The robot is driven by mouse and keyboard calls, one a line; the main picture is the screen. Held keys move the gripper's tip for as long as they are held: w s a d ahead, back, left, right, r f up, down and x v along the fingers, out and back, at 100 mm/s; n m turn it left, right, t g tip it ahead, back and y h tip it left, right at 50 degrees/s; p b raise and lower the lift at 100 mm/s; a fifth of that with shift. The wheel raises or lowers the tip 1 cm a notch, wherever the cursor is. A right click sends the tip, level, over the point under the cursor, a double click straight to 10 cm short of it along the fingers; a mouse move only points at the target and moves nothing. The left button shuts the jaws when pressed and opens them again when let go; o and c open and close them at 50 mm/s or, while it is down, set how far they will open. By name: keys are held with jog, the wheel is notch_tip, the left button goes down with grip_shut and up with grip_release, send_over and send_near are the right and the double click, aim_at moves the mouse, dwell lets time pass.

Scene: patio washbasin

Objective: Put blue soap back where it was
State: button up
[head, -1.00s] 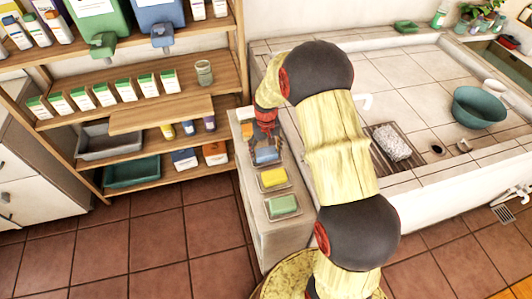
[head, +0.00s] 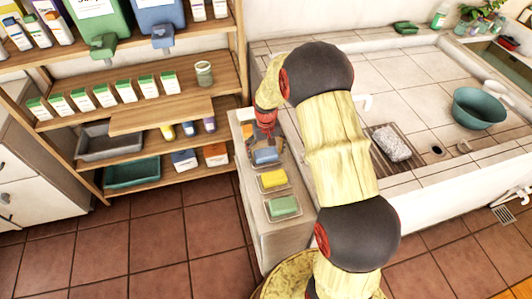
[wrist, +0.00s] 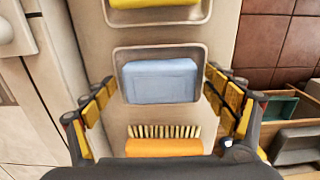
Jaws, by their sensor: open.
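The blue soap (head: 265,155) lies in a clear dish on the narrow ledge beside the washbasin, behind the yellow soap (head: 273,178) and the green soap (head: 283,206). In the wrist view the blue soap (wrist: 159,80) sits inside its dish (wrist: 122,97). My gripper (wrist: 160,98) is open, with its fingers to either side of the dish and apart from the soap. In the head view my gripper (head: 264,140) is just above and behind the blue soap, partly hidden by my arm.
An orange brush (wrist: 165,146) with pale bristles lies next to the dish in the wrist view. Wooden shelves (head: 160,115) with boxes stand to the left. A teal bowl (head: 478,108) and a grey-white block on a rack (head: 392,143) are in the basin at right.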

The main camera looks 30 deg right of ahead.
notch_tip(320, 180, up, 12)
jog(key=p, duration=0.4)
notch_tip(320, 180, up, 10)
jog(key=t, duration=0.1)
send_over(266, 153)
jog(key=s+a, duration=0.3)
jog(key=s+a+r+n+t, duration=0.15)
jog(key=s+a+r, duration=0.25)
jog(key=s+r, duration=0.45)
jog(key=s+a+r+t, duration=0.1)
jog(key=s+a+r, duration=0.1)
jog(key=s, duration=0.6)
jog(key=s+a+r+t, duration=0.2)
jog(key=s+r, duration=0.1)
jog(key=s, duration=0.5)
jog(key=shift+s+a+r+n, duration=0.3)
jog(key=shift+a+r+n, duration=0.05)
jog(key=shift+n, duration=0.1)
